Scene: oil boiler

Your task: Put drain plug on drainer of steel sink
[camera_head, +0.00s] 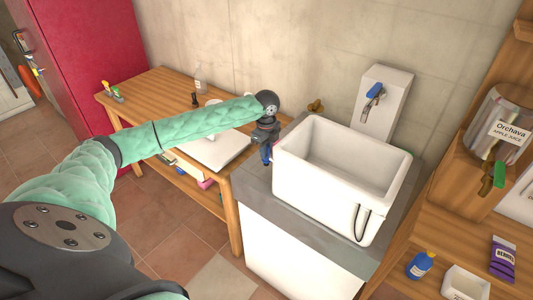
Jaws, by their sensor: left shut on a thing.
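My left gripper (267,150) is beside the left wall of a white basin (318,193), over the left edge of the grey counter. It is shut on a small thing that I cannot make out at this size. I cannot identify the drain plug with certainty. A pale, flat-rimmed unit (228,152) is set in the wooden table to the left, partly hidden behind my left arm; it may be the steel sink. Its drainer cannot be made out. My right gripper is not in view.
The white basin stands on a grey-topped white cabinet (300,256), with a blue-handled tap (375,91) behind it. A wooden shelf on the right holds a jar (493,125), a blue bottle (420,266) and a purple packet (502,258). Tiled floor lies open in front.

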